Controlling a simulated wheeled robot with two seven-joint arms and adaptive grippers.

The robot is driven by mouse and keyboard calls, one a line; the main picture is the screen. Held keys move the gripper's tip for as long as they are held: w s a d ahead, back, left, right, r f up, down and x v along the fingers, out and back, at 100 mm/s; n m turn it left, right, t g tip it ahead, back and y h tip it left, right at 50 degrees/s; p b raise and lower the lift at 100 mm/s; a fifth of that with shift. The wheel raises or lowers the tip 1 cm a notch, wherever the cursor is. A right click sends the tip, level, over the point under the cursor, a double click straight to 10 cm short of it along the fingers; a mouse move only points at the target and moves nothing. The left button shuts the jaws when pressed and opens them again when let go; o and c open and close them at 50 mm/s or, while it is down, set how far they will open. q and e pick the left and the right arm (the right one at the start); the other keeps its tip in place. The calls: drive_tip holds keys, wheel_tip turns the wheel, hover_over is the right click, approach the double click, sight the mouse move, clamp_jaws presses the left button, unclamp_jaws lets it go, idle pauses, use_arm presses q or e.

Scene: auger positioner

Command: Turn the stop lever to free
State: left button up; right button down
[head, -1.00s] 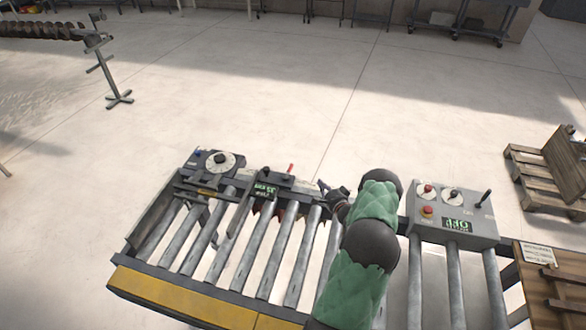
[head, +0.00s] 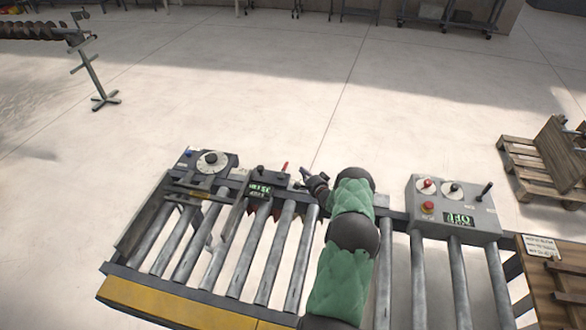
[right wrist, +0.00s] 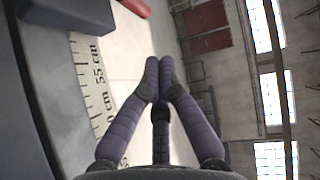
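The stop lever (head: 284,167) is a small red handle standing up at the back of the stop carriage (head: 262,185), a dark block with a green display on the roller table. In the right wrist view a red bar, apparently the lever (right wrist: 135,7), is cut off by the top edge. My right gripper (head: 304,171) is just right of the lever in the head view, with a small gap. In the right wrist view its two fingers (right wrist: 159,72) meet at the tips with nothing visible between them. My left gripper is in no view.
A scale strip (right wrist: 92,85) with centimetre marks runs beside the fingers. A dial unit (head: 211,163) stands left of the carriage. A grey control box (head: 453,208) with knobs and a display stands right of my arm.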

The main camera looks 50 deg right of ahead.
sight(287, 164)
drive_tip(key=w, duration=0.3)
drive_tip(key=w+f+p, duration=0.1)
drive_tip(key=w, duration=0.1)
drive_tip(key=shift+w+a, duration=0.25)
drive_tip(key=b, duration=0.1)
drive_tip(key=w+n+y+b, duration=0.1)
drive_tip(key=b, duration=0.1)
drive_tip(key=shift+w+a+f+t+y, duration=0.1)
drive_tip(key=shift+f+t+y, duration=0.05)
drive_tip(key=shift+t+y, duration=0.15)
idle(0.4)
